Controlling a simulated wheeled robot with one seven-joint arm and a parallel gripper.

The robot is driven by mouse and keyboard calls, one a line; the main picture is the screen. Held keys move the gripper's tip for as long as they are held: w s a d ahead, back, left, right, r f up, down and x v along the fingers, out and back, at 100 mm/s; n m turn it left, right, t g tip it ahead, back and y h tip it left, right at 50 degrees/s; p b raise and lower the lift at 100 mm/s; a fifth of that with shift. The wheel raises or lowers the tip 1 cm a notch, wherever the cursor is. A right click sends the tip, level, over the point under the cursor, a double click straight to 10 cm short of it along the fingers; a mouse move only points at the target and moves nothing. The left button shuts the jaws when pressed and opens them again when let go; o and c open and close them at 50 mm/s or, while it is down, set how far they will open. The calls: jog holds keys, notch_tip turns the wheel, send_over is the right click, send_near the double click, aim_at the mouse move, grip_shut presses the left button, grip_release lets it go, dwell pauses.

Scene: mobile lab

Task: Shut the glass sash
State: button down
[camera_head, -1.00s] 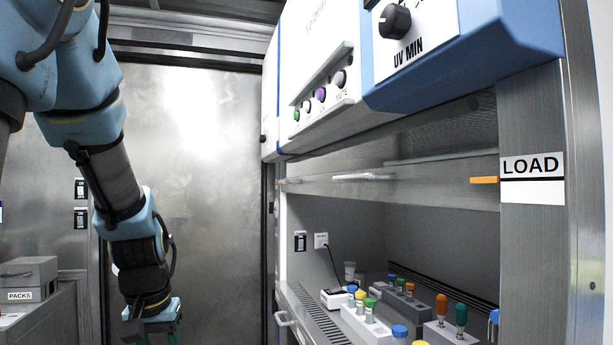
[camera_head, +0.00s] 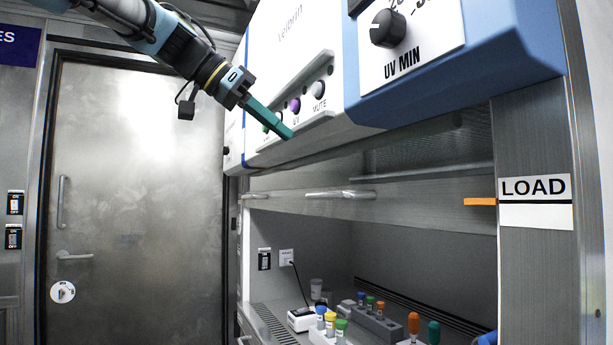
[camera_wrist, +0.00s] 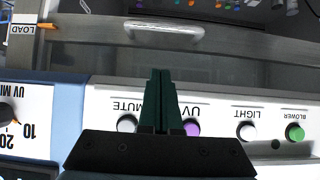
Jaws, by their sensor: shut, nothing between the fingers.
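The glass sash (camera_head: 420,192) of the cabinet is raised, with open space below its bottom rail. A pale bar handle (camera_head: 340,194) sits on the rail. An orange marker (camera_head: 480,201) is at the right post beside the LOAD label (camera_head: 535,188). My gripper (camera_head: 288,133) has its green fingers closed together and empty. It is in front of the button panel, above and left of the handle, apart from it. In the upside-down wrist view, my fingertips (camera_wrist: 160,75) point toward the handle (camera_wrist: 165,34), with a gap between; the sash (camera_wrist: 255,50) also shows there.
The panel has several buttons, including a purple one (camera_head: 295,105), close to my fingers. A UV knob (camera_head: 388,28) is further right. Inside the cabinet stand racks (camera_head: 378,322) with coloured-cap tubes and a white device (camera_head: 301,318). A closed metal door (camera_head: 140,200) is at left.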

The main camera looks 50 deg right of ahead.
jog(key=s+d+f+p, duration=0.2)
jog(key=d+f, duration=0.5)
jog(key=f, duration=0.1)
jog(key=shift+s+f+p, duration=0.3)
jog(key=shift+s+p, duration=0.05)
jog(key=shift+p, duration=0.05)
